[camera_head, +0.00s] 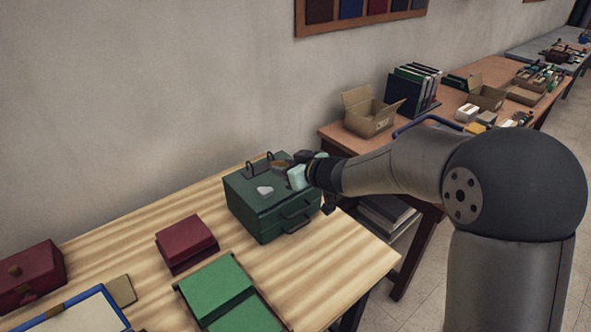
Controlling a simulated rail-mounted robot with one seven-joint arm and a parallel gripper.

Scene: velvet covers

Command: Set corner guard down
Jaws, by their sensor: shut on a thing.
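My gripper (294,172) is at the back right of a dark green box (262,217), over or against its lid. It is shut on the corner guard, which is too small and too covered by the gripper to make out clearly. A small pale grey piece (265,190) lies on the lid, just left of my gripper. A small brown piece (279,165) shows beside the fingers; I cannot tell whether it touches them. The green box stands closed on the light wooden table (150,230), with a handle on its front.
A dark red box (187,243), an open green case (222,290), a blue-edged frame (85,312) and a red case (30,275) lie on the table. A second table behind holds an open carton (369,118) and upright binders (413,88). Bare wood shows right of the green box.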

